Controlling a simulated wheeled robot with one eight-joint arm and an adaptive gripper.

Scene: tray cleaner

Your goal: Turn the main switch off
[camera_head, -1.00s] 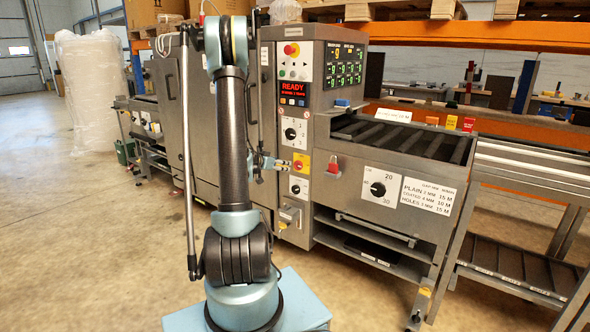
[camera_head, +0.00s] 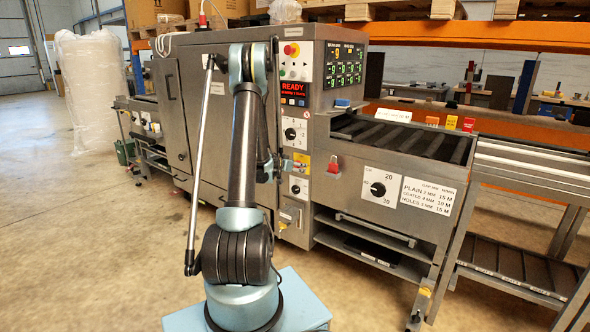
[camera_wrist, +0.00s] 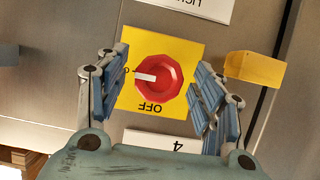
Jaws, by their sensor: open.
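The main switch is a red eight-sided knob (camera_wrist: 170,89) on a yellow plate (camera_wrist: 185,47), in the middle of the wrist view. A white bar on the knob points to the left of the picture, towards a small mark. The word OFF is upside down below the knob. My gripper (camera_wrist: 159,76) is open, with its blue-padded fingers on the left and right of the knob; contact cannot be told. In the head view, my gripper (camera_head: 285,165) is in front of the yellow switch plate (camera_head: 302,161) and hides part of it.
A yellow block (camera_wrist: 254,69) sticks out right of the switch in the wrist view. Below the plate is a white label (camera_wrist: 160,139) with a 4. In the head view, a black dial (camera_head: 290,134) is above the switch and a red-handled part (camera_head: 333,166) to its right.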

